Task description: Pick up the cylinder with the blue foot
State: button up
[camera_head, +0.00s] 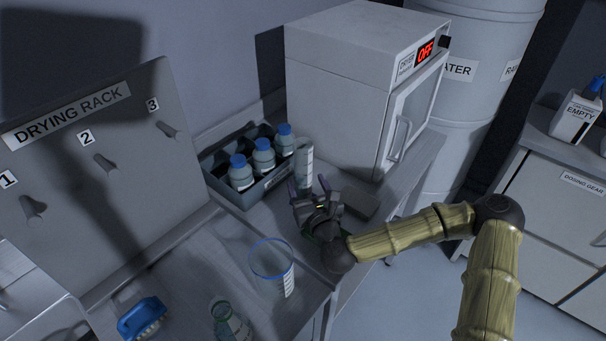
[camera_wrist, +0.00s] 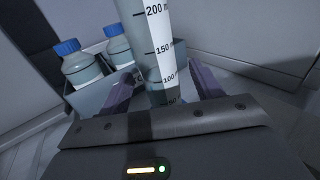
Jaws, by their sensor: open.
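The tall clear graduated cylinder (camera_head: 304,160) stands upright on the counter beside the bottle crate, in front of the dryer. In the wrist view the cylinder (camera_wrist: 161,45) has black marks on a white strip, and its lower part looks bluish. My gripper (camera_head: 308,186) is open, low over the counter. In the wrist view its two purple fingers (camera_wrist: 163,86) are on either side of the cylinder, with a gap showing on both sides.
A grey crate (camera_head: 262,190) of blue-capped bottles (camera_head: 240,172) stands close left of the cylinder. The dryer (camera_head: 345,85) reads OFF. A blue-rimmed beaker (camera_head: 273,263), a flask (camera_head: 228,322) and a blue brush (camera_head: 141,318) are nearer. A grey block (camera_head: 360,204) lies right of my gripper.

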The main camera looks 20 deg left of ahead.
aim_at(301, 145)
jog(key=shift+w, duration=0.1)
jog(key=shift+f+p+x, duration=0.2)
jog(key=shift+p+x, duration=0.15)
jog(key=shift+x, duration=0.9)
jog(key=shift+f+p+x, duration=0.15)
jog(key=shift+p+x, duration=0.15)
jog(key=shift+x, duration=0.95)
jog(key=shift+a, duration=0.15)
jog(key=c, duration=1.2)
notch_tip(301, 145, up, 10)
jog(key=shift+r, duration=0.1)
